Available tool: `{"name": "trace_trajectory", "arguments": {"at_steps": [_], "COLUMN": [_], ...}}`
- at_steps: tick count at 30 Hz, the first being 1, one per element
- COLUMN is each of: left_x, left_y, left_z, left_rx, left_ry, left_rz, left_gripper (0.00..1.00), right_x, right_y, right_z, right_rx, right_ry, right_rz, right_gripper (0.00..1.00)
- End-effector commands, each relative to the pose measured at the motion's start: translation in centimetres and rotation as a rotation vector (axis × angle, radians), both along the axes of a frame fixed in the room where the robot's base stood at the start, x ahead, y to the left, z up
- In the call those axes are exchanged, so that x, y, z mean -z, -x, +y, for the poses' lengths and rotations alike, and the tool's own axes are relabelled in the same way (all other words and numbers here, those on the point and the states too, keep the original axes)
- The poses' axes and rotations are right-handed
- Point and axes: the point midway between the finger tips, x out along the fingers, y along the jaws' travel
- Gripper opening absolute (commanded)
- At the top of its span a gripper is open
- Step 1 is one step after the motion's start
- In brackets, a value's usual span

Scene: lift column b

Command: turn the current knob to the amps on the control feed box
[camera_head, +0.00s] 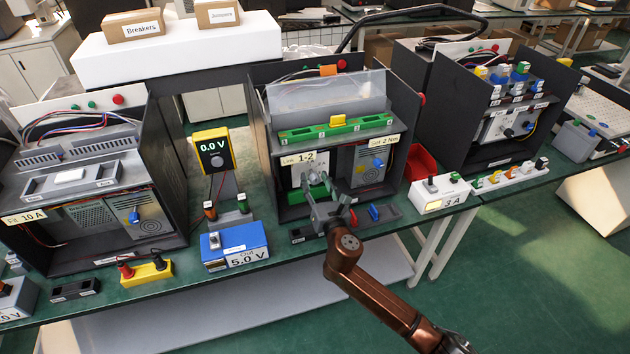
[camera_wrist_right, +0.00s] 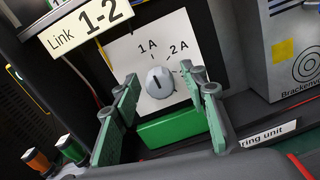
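The current knob (camera_wrist_right: 160,82) is a round grey dial on a white plate (camera_wrist_right: 128,51) marked 1 A and 2 A; any further marks are hidden by a finger. A dark mark shows on the knob, but I cannot tell exactly where it points. My right gripper (camera_wrist_right: 159,88) is open, its green-padded fingers to either side of the knob, with a gap on both sides. In the head view the right gripper (camera_head: 328,208) is at the front of the middle cabinet. A white box labelled 3 A (camera_head: 441,195) stands on the bench to its right. My left gripper is not in view.
A green block (camera_wrist_right: 172,128) sits below the knob plate. The middle cabinet's dark side walls (camera_head: 262,150) flank the knob. A blue 5.0 V box (camera_head: 233,246) and yellow meter (camera_head: 214,152) stand left; a red bin (camera_head: 422,163) stands right.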

Motion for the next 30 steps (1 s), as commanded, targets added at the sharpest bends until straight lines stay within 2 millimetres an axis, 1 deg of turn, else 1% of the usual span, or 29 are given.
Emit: {"name": "trace_trajectory", "arguments": {"at_steps": [3,11,27,29,30], "left_x": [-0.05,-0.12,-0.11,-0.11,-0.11], "left_y": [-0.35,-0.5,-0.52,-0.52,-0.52], "left_z": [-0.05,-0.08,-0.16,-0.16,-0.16], "left_rx": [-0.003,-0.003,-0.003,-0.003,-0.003], "left_ry": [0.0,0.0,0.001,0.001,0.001], "left_rz": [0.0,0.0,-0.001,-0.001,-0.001], "left_gripper": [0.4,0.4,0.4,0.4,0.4], "right_x": [0.06,-0.04,-0.01,0.0,0.0], "right_y": [-0.44,-0.5,-0.5,-0.5,-0.5], "right_z": [0.14,0.15,0.12,0.11,0.11], "right_rx": [0.0,0.0,0.001,0.001,0.001], "right_ry": [-0.001,-0.001,-0.001,-0.001,-0.002], "right_rz": [0.001,0.0,0.001,0.001,0.002], "right_gripper": [0.4,0.4,0.03,0.0,0.0]}}
